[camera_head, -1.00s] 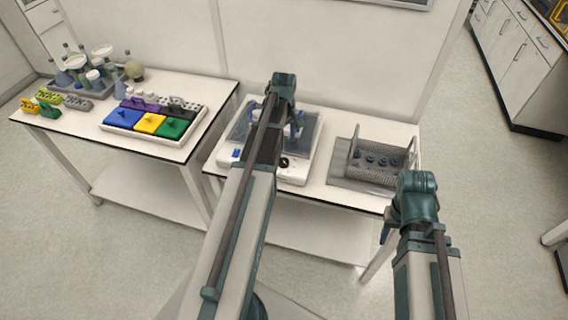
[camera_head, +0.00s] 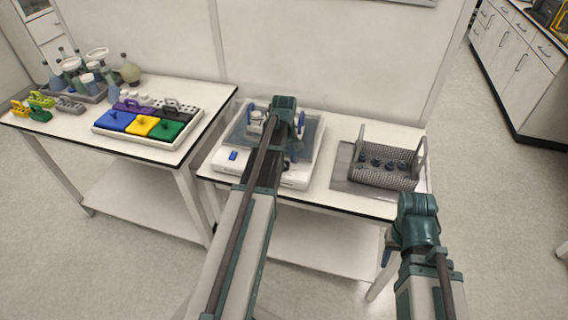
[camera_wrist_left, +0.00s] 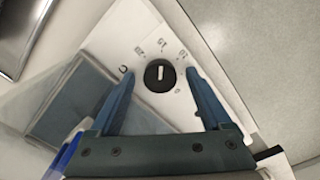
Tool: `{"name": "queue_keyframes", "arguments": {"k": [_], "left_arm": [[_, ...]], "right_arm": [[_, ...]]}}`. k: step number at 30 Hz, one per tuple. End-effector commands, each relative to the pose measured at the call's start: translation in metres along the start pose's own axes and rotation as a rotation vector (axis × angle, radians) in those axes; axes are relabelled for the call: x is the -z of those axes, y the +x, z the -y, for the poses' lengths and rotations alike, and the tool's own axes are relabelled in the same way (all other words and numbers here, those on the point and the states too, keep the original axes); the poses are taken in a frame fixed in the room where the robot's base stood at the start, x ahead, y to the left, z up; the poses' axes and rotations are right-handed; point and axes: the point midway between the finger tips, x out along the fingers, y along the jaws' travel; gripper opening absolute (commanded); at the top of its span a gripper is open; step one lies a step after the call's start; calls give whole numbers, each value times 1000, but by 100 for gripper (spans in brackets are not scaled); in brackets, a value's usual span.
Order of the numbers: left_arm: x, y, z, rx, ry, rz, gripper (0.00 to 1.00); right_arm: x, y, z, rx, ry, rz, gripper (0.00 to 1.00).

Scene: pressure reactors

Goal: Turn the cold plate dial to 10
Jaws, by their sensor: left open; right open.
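The cold plate (camera_head: 303,176) is a white device with a grey top on the middle bench. Its dial is a round black knob with a white pointer line, clear in the left wrist view (camera_wrist_left: 160,73) on the white panel (camera_wrist_left: 109,45). My left gripper (camera_wrist_left: 160,86) is open, one blue finger on each side of the dial; contact cannot be told. My right gripper (camera_head: 385,257) is open and empty in front of the bench.
A perforated metal rack (camera_head: 385,177) with dark parts stands right of the cold plate. Metal and blue fittings stand on the plate near my left arm. The left bench holds a tray (camera_head: 170,146) of coloured blocks and glassware. The floor at right is clear.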

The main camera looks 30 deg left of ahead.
Motion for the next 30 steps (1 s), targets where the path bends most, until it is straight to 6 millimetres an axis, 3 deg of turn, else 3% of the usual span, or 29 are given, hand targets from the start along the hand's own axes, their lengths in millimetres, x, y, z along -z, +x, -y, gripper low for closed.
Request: {"name": "queue_keyframes", "arguments": {"k": [2,15,23,30], "left_arm": [[0,0,0,0,0,0,80],[0,0,0,0,0,0,1],[0,0,0,0,26,0,0],[0,0,0,0,160,0,0]], "right_arm": [[0,0,0,0,0,0,48],[0,0,0,0,0,0,48],[0,0,0,0,0,0,48],[0,0,0,0,0,0,48]]}}
